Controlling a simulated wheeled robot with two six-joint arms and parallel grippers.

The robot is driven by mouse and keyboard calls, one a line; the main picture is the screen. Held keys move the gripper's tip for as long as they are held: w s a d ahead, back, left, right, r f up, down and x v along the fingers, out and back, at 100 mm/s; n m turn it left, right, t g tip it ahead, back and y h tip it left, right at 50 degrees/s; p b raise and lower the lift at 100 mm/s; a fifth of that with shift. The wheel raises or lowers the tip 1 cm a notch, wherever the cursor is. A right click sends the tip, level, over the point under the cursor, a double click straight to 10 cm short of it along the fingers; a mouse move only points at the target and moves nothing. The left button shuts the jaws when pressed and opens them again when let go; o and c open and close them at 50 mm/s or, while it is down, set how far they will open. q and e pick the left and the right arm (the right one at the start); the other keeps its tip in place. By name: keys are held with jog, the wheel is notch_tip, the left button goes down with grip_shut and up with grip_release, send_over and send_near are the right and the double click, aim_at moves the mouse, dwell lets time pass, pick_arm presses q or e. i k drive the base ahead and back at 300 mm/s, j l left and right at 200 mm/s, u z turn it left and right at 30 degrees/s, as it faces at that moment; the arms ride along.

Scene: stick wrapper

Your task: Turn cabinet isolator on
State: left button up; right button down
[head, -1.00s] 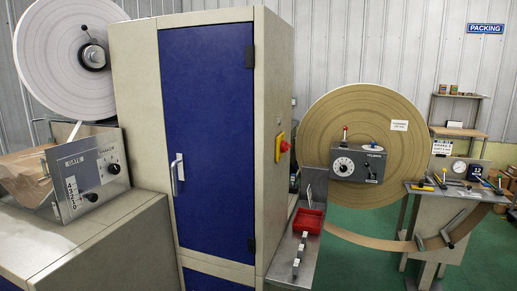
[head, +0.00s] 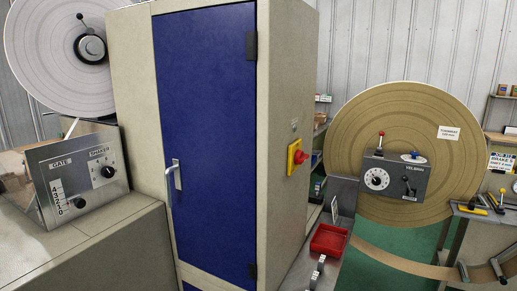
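The cabinet (head: 208,120) stands in the middle of the head view, beige with a closed blue door and a silver door handle (head: 175,174). The isolator (head: 296,157) is on the cabinet's right side wall, a yellow plate with a red rotary handle. I see it at a steep angle, so its exact setting is hard to tell. Neither of my grippers is in view.
A gate and shaker control box (head: 78,176) sits on a beige machine at left, below a white reel (head: 70,48). Right of the cabinet are a red tray (head: 329,241), a large brown reel (head: 395,120) and a grey control box (head: 395,178). Green floor shows behind.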

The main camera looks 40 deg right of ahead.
aim_at(299, 157)
jog(key=l+u, duration=0.15)
jog(key=l, duration=0.5)
jog(key=l+u, duration=0.15)
jog(key=l, duration=0.45)
jog(key=k+l+u, duration=0.1)
jog(key=l, duration=0.5)
jog(key=l+u, duration=0.15)
jog(key=l, duration=0.5)
jog(key=k+l+u, duration=0.15)
jog(key=l, duration=0.45)
